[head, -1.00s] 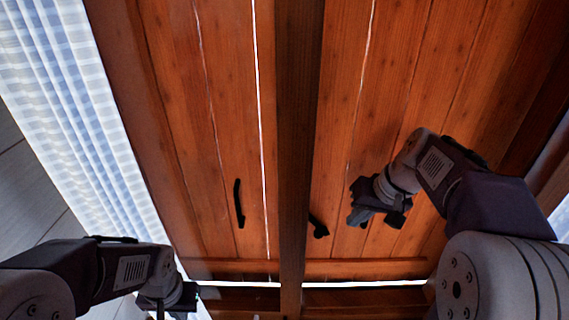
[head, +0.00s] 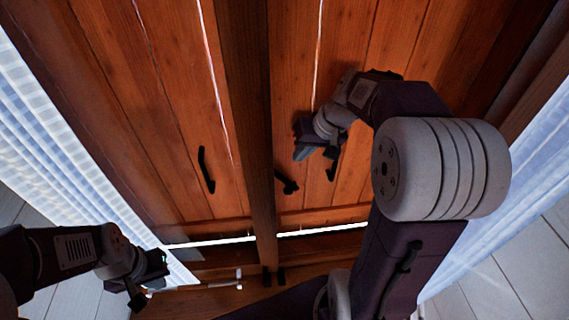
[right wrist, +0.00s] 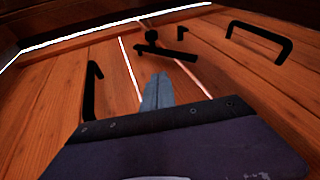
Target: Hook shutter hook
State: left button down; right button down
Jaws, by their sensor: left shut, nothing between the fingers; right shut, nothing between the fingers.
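The wooden shutters (head: 180,110) are closed, with thin lines of light between boards. A black hook fitting (head: 286,182) is on the shutters just right of the central dark post. In the right wrist view the hook (right wrist: 160,44) shows as a dark bar with a round knob, beyond the fingertips. My right gripper (head: 302,150) is shut and empty, above the hook in the head view and apart from it. Its fingers (right wrist: 157,90) point toward the hook. My left gripper (head: 148,284) is shut and empty at lower left, away from the hook.
Black handles flank the hook, one at left (head: 205,170) and one at right (head: 332,171). The post (head: 250,120) runs down the middle. Pale curtains hang at left (head: 70,150) and right (head: 490,215).

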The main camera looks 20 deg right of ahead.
jog(key=a+f, duration=0.1)
jog(key=w+a+f, duration=0.1)
jog(key=f, duration=0.1)
jog(key=a+f+p, duration=0.1)
jog(key=shift+w+f, duration=0.2)
jog(key=shift+w, duration=0.05)
jog(key=shift+w+a+f, duration=0.15)
jog(key=shift+a+f, duration=0.15)
jog(key=shift+a, duration=0.1)
jog(key=a, duration=0.1)
jog(key=a+f+b, duration=0.1)
jog(key=a, duration=0.1)
jog(key=w+a+f+b, duration=0.1)
jog(key=shift+w+a+f, duration=0.1)
jog(key=shift+a+f, duration=0.15)
jog(key=shift+d, duration=0.1)
